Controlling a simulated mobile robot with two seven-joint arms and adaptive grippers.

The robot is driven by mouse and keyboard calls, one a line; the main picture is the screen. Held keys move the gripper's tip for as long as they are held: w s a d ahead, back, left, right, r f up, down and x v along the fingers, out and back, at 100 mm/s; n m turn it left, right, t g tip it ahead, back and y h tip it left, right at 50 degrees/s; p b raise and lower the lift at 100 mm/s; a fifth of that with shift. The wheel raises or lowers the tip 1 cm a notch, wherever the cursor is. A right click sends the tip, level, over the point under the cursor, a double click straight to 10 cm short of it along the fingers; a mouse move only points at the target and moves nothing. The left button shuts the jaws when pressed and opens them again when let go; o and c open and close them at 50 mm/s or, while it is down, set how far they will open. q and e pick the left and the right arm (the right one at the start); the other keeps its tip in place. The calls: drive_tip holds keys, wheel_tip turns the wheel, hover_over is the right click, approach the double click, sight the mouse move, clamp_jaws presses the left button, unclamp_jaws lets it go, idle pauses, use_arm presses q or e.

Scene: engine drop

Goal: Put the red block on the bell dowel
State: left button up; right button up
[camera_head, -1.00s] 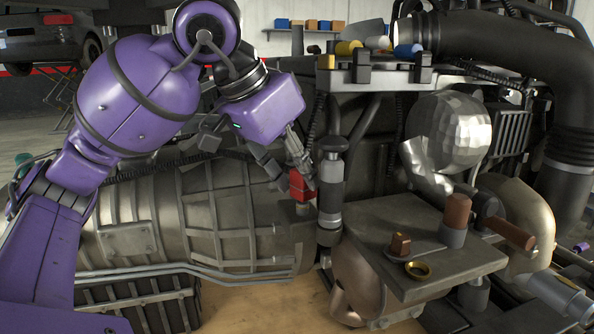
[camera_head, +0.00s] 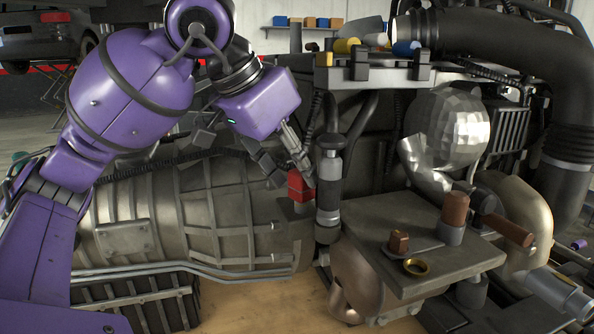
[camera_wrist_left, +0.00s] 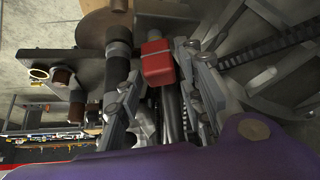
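The red block (camera_head: 300,187) is at the right end of the ribbed grey bell housing (camera_head: 215,220), just left of an upright dark cylinder (camera_head: 329,190). My left gripper (camera_head: 297,178) reaches down to it from the upper left, its two fingers on either side of the block. The left wrist view also shows the red block (camera_wrist_left: 158,62) between the fingertips, with the fingers seeming to close on its sides. A grey ledge (camera_head: 293,212) lies directly under the block; I cannot tell if they touch. The bell dowel cannot be made out clearly. My right gripper is not in view.
A grey plate (camera_head: 440,245) at right carries a small copper block (camera_head: 399,241), a brass ring (camera_head: 416,267) and a brown cylinder (camera_head: 455,210). A shelf (camera_head: 372,76) with coloured parts stands behind. The upright cylinder closely crowds the gripper's right side.

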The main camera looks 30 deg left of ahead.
use_arm(q)
drive_tip(key=v, duration=1.1)
drive_tip(key=shift+b, duration=0.4)
drive_tip(key=shift+s+a, duration=0.1)
drive_tip(key=shift+s, duration=0.05)
